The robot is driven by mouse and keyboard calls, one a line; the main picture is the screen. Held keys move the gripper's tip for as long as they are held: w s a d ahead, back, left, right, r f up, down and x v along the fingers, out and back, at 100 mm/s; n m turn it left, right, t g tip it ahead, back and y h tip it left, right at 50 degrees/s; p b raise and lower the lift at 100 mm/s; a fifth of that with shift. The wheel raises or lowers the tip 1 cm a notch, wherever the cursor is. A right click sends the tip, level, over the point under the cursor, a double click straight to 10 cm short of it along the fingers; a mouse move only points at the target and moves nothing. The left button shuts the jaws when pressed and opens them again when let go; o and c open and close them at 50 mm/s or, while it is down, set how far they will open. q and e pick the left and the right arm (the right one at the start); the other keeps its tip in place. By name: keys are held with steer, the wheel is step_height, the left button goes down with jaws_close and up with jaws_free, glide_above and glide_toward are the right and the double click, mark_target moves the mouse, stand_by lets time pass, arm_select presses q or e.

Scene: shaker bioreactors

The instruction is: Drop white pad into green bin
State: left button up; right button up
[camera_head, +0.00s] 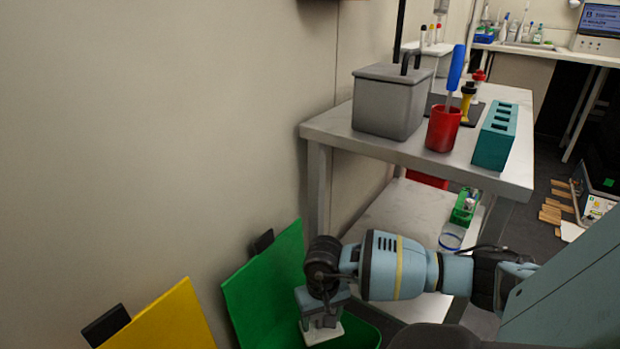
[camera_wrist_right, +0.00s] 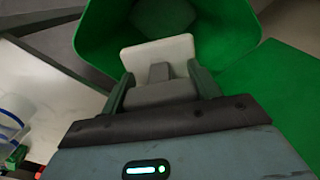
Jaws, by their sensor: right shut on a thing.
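The green bin (camera_head: 268,291) stands on the floor against the wall, with its lid raised. My right gripper (camera_head: 322,322) points down over the bin opening and is shut on the white pad (camera_head: 322,333). In the right wrist view, the white pad (camera_wrist_right: 158,55) is held between the two fingers of my right gripper (camera_wrist_right: 160,82), and the open green bin (camera_wrist_right: 95,35) is beyond it. The pad appears within the bin's outline; its exact height relative to the rim cannot be told. My left gripper is not in view.
A yellow bin lid (camera_head: 165,322) stands left of the green bin. A shelved table (camera_head: 400,150) behind my arm carries a grey box (camera_head: 390,102), a red cup (camera_head: 443,130) and a teal rack (camera_head: 495,137). The wall is close on the left.

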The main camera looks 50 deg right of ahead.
mark_target(321, 330)
steer(key=shift+s+f+b, duration=0.1)
steer(key=shift+f+b, duration=0.35)
steer(key=shift+f, duration=0.4)
steer(key=shift+f+b, duration=1.1)
steer(key=shift+f, duration=1.05)
steer(key=o, duration=1)
steer(key=shift+o, duration=0.2)
steer(key=shift+r, duration=0.1)
step_height(321, 330, up, 8)
steer(key=p, duration=0.4)
